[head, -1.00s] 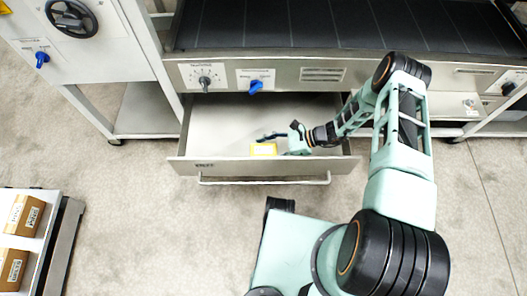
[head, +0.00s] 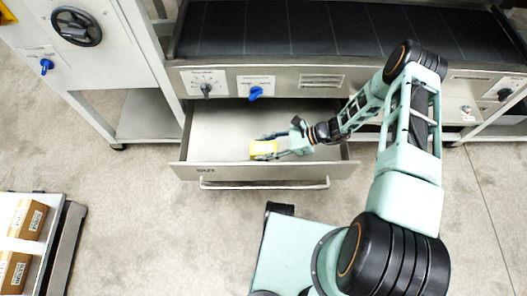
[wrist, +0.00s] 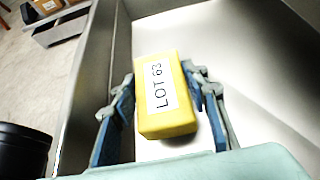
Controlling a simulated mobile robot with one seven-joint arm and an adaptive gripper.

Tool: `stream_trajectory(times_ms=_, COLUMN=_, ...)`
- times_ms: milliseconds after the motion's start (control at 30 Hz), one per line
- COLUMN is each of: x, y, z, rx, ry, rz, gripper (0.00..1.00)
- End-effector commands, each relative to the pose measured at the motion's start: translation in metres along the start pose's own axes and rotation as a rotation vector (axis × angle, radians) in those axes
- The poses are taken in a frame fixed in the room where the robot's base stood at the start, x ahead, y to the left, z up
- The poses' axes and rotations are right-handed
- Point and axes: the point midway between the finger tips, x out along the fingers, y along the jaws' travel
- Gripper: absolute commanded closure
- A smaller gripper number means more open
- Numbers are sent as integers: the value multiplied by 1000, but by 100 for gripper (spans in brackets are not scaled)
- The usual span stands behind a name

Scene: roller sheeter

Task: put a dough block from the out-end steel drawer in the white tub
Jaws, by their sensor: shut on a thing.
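A yellow dough block (head: 263,148) with a white "LOT 63" label is in the open steel drawer (head: 220,125), near its front wall. In the wrist view the block (wrist: 168,112) sits between the two blue-padded fingers of my gripper (wrist: 165,100), which is shut on it. In the head view my gripper (head: 276,144) reaches in from the right, low inside the drawer's walls. I cannot tell whether the block touches the drawer floor. The rest of the drawer that shows looks empty. I see no white tub that I can be sure of.
The drawer's front wall and handle (head: 265,185) stand close in front of the block. The machine's dark belt (head: 330,28) and control panel lie above. A stand with brown cartons (head: 28,218) is at lower left. The floor between is clear.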

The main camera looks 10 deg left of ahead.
Motion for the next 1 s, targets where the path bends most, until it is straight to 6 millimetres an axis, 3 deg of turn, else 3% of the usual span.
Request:
stream_trajectory(times_ms=100, x=-12, y=0, z=23, rx=0, ry=-2, rz=0, gripper=90)
stream_trajectory(times_ms=467, x=-27, y=0, z=50, rx=-1, ry=-1, rz=0, gripper=90)
stream_trajectory(times_ms=667, x=-50, y=0, z=91, rx=0, ry=-1, rz=0, gripper=90)
stream_trajectory(times_ms=733, x=-58, y=0, z=106, rx=-1, ry=-1, rz=0, gripper=90)
stream_trajectory(times_ms=1000, x=-124, y=-36, z=120, rx=67, ry=11, rz=-124, gripper=90)
